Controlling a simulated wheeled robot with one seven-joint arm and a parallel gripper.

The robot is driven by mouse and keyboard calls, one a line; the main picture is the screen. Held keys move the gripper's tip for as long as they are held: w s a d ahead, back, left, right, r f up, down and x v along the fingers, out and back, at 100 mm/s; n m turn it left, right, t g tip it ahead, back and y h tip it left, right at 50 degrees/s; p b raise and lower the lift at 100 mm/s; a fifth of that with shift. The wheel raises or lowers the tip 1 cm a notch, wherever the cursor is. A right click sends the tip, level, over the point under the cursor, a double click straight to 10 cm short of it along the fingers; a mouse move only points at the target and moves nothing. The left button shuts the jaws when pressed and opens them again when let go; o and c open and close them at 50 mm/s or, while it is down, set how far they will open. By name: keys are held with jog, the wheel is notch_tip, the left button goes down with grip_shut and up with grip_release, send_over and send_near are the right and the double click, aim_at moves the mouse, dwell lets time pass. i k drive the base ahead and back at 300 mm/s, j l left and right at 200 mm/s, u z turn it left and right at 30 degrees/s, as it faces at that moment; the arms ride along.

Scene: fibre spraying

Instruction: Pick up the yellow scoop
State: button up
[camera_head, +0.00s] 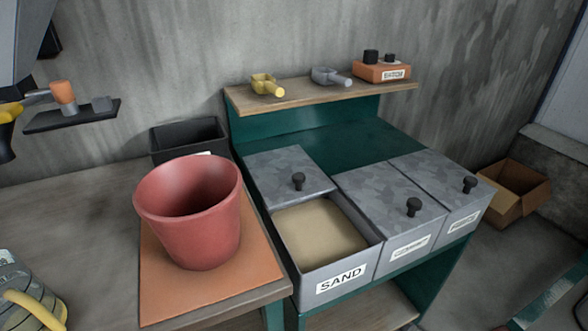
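The yellow scoop (264,84) lies on the left part of a raised wooden shelf (310,95). Its bowl is toward the back left and its short handle points toward the front right, near the shelf's front edge. A grey scoop (326,75) of similar shape lies to its right on the same shelf, apart from it. My gripper is not in view, and nothing is seen touching the yellow scoop.
An orange switch box (382,72) sits at the shelf's right. Below are grey bins; the sand bin (294,257) is open, its lid (285,172) pushed back. A red bucket (222,235) stands on an orange mat (160,292). A black bin (160,139) is behind it.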

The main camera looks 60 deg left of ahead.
aim_at(263, 83)
jog(key=j, duration=0.2)
jog(key=i+j+u, duration=0.1)
jog(key=u, duration=0.35)
jog(key=i+j+u, duration=0.15)
jog(key=j+u, duration=0.25)
jog(key=l, duration=0.1)
